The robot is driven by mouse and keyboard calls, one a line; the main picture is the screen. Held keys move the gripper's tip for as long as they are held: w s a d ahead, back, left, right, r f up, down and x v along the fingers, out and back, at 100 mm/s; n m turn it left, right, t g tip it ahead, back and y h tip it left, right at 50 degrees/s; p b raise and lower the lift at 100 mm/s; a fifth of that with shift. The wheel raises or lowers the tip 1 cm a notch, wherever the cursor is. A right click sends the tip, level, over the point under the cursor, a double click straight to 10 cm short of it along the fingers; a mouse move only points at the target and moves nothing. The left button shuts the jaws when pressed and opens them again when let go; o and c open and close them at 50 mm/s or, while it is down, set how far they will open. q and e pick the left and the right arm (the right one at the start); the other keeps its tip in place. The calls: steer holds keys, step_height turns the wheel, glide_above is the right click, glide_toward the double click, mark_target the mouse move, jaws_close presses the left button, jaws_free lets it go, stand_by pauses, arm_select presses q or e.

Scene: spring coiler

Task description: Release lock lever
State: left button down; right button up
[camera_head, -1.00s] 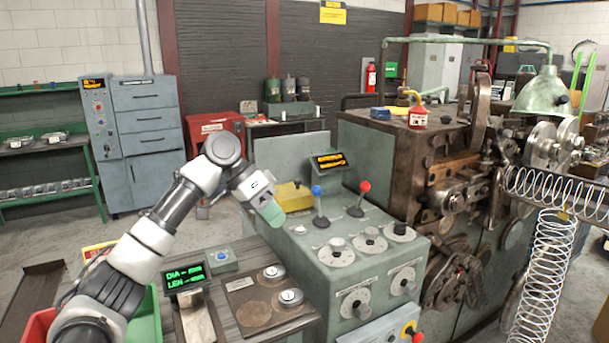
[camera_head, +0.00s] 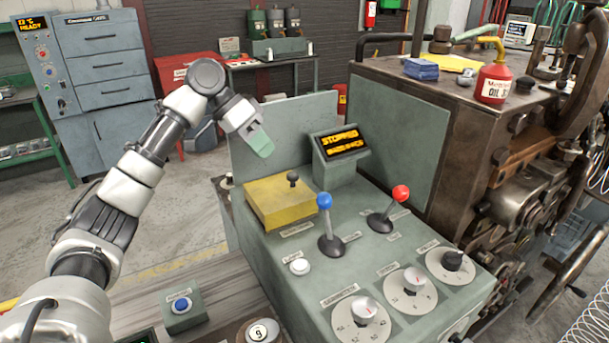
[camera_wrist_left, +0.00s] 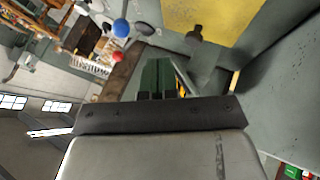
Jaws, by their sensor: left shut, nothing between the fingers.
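The control panel (camera_head: 290,262) carries a lever with a blue ball (camera_head: 325,200) and a lever with a red ball (camera_head: 400,193), both standing up. Behind and left of them, a short black-knobbed lever (camera_head: 292,180) rises from a yellow plate (camera_head: 262,203). I cannot read which is the lock lever. My left gripper (camera_head: 262,147) is shut and empty, with green fingertips, in the air above and behind the yellow plate. In the left wrist view, the black knob (camera_wrist_left: 194,35), blue ball (camera_wrist_left: 120,27) and red ball (camera_wrist_left: 117,57) show beyond the fingers. My right gripper is out of view.
A display (camera_head: 342,143) reading "STOPPED" stands behind the levers. Dials, one of them a knob (camera_head: 410,281), line the panel's front right. The large machine (camera_head: 520,180) fills the right side. A small blue-button box (camera_head: 184,308) sits on the bench at front left.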

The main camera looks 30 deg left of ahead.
mark_target(327, 214)
arm_select(q)
steer(key=x, duration=0.6)
steer(key=p+x, duration=0.1)
steer(key=x, duration=0.2)
steer(key=shift+s+d, duration=0.25)
steer(key=shift+d, duration=0.05)
steer(key=d, duration=0.2)
steer(key=s+d+p, duration=0.1)
steer(key=d, duration=0.1)
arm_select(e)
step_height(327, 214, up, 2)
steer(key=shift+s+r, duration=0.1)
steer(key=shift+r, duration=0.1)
arm_select(q)
steer(key=shift+r+p, duration=0.1)
steer(key=shift+p, duration=0.2)
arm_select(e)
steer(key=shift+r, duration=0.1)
